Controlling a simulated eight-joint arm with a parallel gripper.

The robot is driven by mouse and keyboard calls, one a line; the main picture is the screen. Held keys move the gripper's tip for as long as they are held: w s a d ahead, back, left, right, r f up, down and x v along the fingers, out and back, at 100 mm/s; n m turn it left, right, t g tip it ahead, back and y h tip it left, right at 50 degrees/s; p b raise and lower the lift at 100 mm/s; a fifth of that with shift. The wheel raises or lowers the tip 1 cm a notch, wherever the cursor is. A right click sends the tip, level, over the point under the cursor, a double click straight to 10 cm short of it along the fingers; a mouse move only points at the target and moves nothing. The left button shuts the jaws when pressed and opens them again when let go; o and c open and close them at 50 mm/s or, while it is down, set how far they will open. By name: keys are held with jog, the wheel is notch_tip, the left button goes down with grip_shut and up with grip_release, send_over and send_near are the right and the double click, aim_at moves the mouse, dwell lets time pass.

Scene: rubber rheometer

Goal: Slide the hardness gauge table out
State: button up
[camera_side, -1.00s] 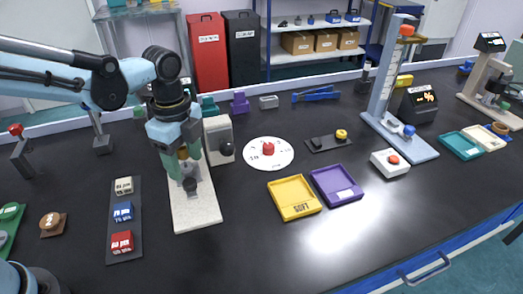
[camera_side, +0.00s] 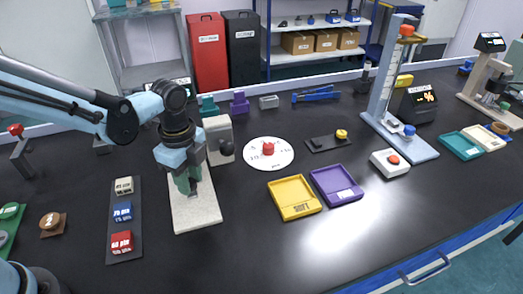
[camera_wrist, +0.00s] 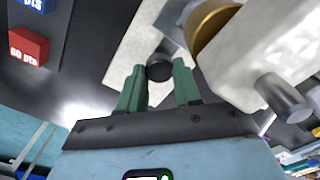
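The hardness gauge has a pale base plate (camera_side: 197,214) and a pale upright body (camera_side: 218,134) with a dark knob on its right side. In the wrist view its pale body (camera_wrist: 255,50) shows at upper right, with a brass ring (camera_wrist: 208,22) and a grey side knob (camera_wrist: 284,97). My gripper (camera_side: 188,187) is low over the base plate. In the wrist view its green fingers (camera_wrist: 159,82) are apart, and a dark round knob (camera_wrist: 159,67) shows in the gap near their tips. I see no finger touching it. The gauge table is largely hidden by my gripper in the side view.
A dark strip with several labelled blocks (camera_side: 123,211) lies left of the base plate. A white dial disc (camera_side: 268,154), a yellow tray (camera_side: 294,197) and a purple tray (camera_side: 336,186) lie to the right. The front of the bench is clear.

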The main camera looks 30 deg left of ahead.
grip_shut()
jog(key=s+d, duration=0.8)
jog(key=shift+s+d, duration=0.1)
jog(key=shift+d, duration=0.05)
jog(key=o, duration=0.6)
grip_release()
jog(key=shift+c, duration=0.2)
jog(key=shift+r, duration=0.15)
notch_tip(320, 180, up, 12)
